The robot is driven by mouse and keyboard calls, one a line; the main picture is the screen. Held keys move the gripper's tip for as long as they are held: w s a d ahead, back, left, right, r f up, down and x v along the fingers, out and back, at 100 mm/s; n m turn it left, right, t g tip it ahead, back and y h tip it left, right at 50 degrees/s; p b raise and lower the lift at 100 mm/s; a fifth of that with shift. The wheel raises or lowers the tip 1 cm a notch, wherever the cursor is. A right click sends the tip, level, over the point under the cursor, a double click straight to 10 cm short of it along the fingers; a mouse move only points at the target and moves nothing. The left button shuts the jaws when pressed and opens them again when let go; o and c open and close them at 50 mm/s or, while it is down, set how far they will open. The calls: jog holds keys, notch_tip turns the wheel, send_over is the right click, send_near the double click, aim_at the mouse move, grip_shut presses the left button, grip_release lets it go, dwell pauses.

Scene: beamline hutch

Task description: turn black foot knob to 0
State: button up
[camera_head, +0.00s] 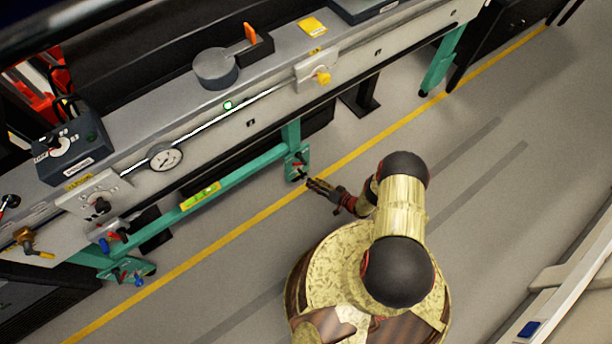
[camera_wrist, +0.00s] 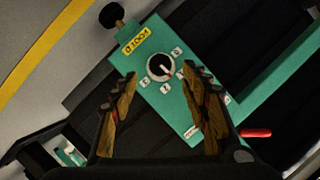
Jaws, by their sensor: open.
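The black foot knob (camera_wrist: 160,67) is a small round dial with a pale rim, on a green plate (camera_wrist: 155,35) with a yellow label (camera_wrist: 136,42). A light and red pointer mark on it seems to point to the lower right. Small white number tags surround it, too small to read surely. My gripper (camera_wrist: 159,74) is open, its two wooden-looking fingers on either side below the knob in the picture; I cannot tell that they touch it. In the head view my gripper (camera_head: 318,187) is just right of the green foot plate (camera_head: 297,166) under the bench.
A black round-headed screw (camera_wrist: 111,15) stands at the plate's upper end, and a red handle (camera_wrist: 256,133) lies right of my gripper. In the head view a green beam (camera_head: 235,177) runs left from the leg. Grey floor with a yellow line (camera_head: 243,226) is open.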

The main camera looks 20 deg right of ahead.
aim_at(305, 177)
jog(key=b+x, duration=0.2)
jog(key=x, duration=0.4)
jog(key=shift+w+a+f, duration=0.15)
jog(key=shift+w+a, duration=0.35)
jog(key=shift+w, duration=0.2)
jog(key=c, duration=0.3)
jog(key=c, duration=0.8)
jog(key=shift+c, duration=0.3)
